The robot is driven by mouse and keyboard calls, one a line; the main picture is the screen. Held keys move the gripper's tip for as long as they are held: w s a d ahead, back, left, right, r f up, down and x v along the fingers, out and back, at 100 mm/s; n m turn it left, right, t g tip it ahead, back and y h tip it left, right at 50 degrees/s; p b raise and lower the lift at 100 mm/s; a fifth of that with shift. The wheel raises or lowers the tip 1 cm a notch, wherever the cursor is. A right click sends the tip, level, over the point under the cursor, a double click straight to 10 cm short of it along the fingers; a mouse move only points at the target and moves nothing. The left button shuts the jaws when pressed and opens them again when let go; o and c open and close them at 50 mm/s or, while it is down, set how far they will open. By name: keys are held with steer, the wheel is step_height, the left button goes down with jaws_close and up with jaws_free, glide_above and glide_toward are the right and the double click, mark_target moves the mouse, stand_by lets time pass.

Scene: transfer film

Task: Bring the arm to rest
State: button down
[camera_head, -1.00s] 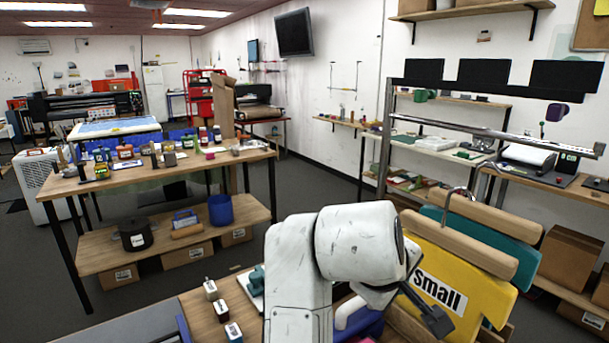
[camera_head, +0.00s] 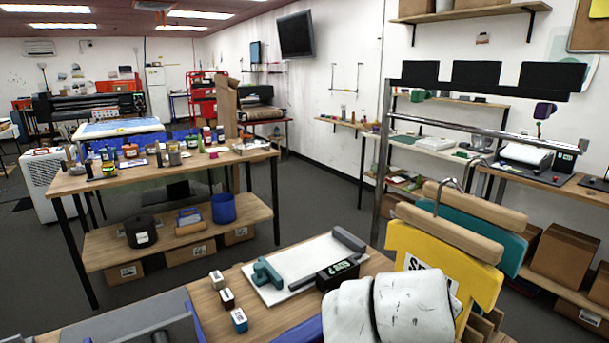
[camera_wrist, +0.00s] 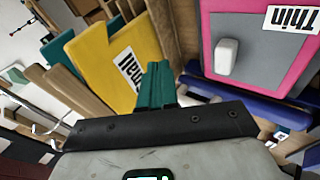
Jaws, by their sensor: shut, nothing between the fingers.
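In the wrist view my gripper (camera_wrist: 157,68) shows as two narrow teal fingers, close together, rising from a dark bar on a grey body. It is shut with nothing between the fingers. Behind the fingers are a yellow frame (camera_wrist: 98,62) with a partly hidden label and a pink and grey frame (camera_wrist: 262,48) marked "Thin". In the head view my white arm fills the bottom, right of centre, and my gripper is hidden there. The arm overlaps the lower part of the yellow frame (camera_head: 418,250) in that picture; I cannot tell whether they touch.
A white board (camera_head: 270,290) with a teal piece (camera_head: 266,274) and a black box with a green display (camera_head: 338,271) lie left of my arm. A far table (camera_head: 112,178) holds more items. The grey floor between (camera_head: 320,200) is clear.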

steer(key=s+d+f+m+g+y, duration=0.1)
steer(key=s+d+f+m, duration=0.1)
steer(key=s+d+f, duration=0.45)
steer(key=s+d+f+m+g+y, duration=0.1)
steer(key=s+d+f+g, duration=0.15)
steer(key=s+f, duration=0.65)
steer(key=s+a+f+m+g+y, duration=0.1)
steer(key=s+f+m, duration=0.1)
steer(key=s+f, duration=0.3)
steer(key=s+a+f+m+g+y, duration=0.1)
steer(key=s+f+m+y, duration=0.1)
steer(key=s+f, duration=0.4)
steer(key=s, duration=0.5)
steer(key=shift+s+a+f, duration=0.2)
steer(key=shift+s, duration=0.2)
